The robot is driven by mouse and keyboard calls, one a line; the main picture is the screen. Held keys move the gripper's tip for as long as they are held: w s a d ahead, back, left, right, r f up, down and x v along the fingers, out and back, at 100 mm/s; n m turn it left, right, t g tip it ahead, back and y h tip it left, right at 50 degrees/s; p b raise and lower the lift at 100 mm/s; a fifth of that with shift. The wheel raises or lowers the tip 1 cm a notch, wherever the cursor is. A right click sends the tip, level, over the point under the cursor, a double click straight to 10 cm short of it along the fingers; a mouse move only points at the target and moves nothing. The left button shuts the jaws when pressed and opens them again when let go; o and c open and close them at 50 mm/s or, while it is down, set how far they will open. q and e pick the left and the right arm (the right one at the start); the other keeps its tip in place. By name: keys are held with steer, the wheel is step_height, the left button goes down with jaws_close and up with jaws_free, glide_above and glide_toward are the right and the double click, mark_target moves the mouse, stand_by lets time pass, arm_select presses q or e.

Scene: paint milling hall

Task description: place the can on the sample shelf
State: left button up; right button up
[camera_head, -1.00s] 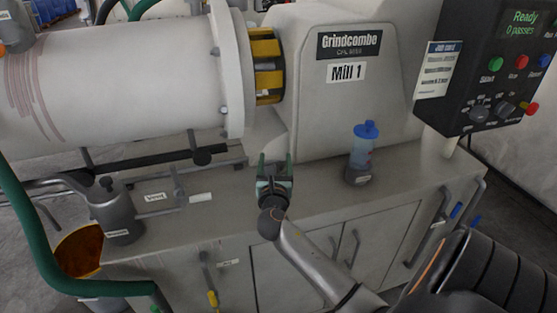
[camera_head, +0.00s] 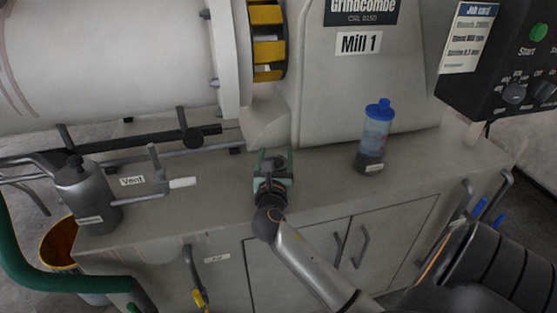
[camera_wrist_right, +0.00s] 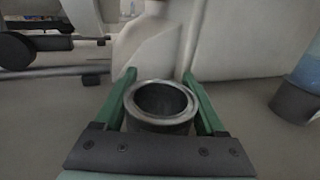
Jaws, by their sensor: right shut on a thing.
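My right gripper (camera_head: 275,157) is in front of the mill, over the top of the grey cabinet. Its green fingers are shut on a small grey can, which shows best in the right wrist view (camera_wrist_right: 161,103). The can is upright, with a round metal rim and an open, dark mouth. Its lower part is hidden by the gripper's palm. I cannot tell whether its base touches the cabinet top. I cannot make out a sample shelf in these views. My left gripper is not in view.
A blue-capped bottle (camera_head: 375,137) stands on the cabinet top (camera_head: 325,180) to the right of the gripper. A grey canister (camera_head: 85,197), pipes and a Vent handle (camera_head: 182,183) are at the left. The mill housing (camera_head: 365,90) rises behind.

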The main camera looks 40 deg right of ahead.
steer(key=shift+f, duration=0.3)
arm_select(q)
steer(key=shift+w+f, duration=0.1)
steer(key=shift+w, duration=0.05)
arm_select(e)
steer(key=shift+r, duration=0.1)
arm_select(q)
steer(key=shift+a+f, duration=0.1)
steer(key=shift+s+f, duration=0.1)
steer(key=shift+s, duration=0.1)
arm_select(e)
steer(key=o, duration=1.5)
steer(key=shift+c, duration=0.2)
